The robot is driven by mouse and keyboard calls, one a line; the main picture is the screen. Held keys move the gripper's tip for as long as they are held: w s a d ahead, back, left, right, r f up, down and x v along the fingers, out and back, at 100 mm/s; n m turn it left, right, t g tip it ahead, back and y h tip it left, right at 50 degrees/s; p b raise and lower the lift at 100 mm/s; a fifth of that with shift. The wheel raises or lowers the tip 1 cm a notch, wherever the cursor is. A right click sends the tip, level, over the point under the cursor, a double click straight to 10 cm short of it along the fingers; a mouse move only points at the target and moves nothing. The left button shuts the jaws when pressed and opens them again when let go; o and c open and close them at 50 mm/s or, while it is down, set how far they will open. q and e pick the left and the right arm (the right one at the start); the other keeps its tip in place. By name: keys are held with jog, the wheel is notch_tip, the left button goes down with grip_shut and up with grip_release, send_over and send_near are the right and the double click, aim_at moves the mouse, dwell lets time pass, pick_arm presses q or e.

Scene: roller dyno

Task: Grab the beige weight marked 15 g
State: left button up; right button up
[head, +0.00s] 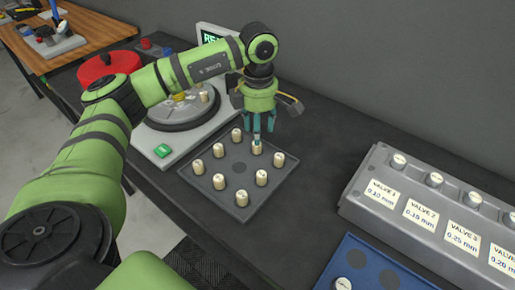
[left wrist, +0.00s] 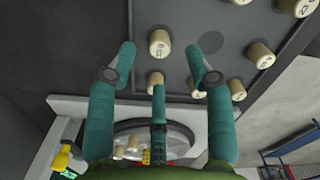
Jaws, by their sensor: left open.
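Several beige weights stand on a dark grey square tray (head: 210,200); their marks are too small in the head view to tell which is 15 g. My left gripper (head: 257,137) is open above the tray's far right part, pointing down, with one beige weight (head: 257,149) just below its fingertips. In the left wrist view the gripper (left wrist: 161,52) has its fingers spread. A beige weight (left wrist: 160,43) with a dark mark, not clearly legible, shows between the two outer fingertips. Another weight (left wrist: 155,79) is partly hidden by the middle finger. My right gripper is not in view.
A scale-like device with a round plate (head: 185,112) and green button (head: 162,151) stands behind the tray. A grey valve box (head: 370,205) is at the right, with a blue tray (head: 385,270) in front. Dark tabletop (head: 320,150) is clear between.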

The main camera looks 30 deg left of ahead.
pick_arm(q)
jog(key=f+p, duration=0.1)
jog(key=f, duration=0.3)
jog(key=shift+s+a+f+p, duration=0.1)
jog(key=shift+a+f+p, duration=0.1)
jog(key=shift+p, duration=0.2)
jog(key=shift+f, duration=0.4)
jog(key=c, duration=0.9)
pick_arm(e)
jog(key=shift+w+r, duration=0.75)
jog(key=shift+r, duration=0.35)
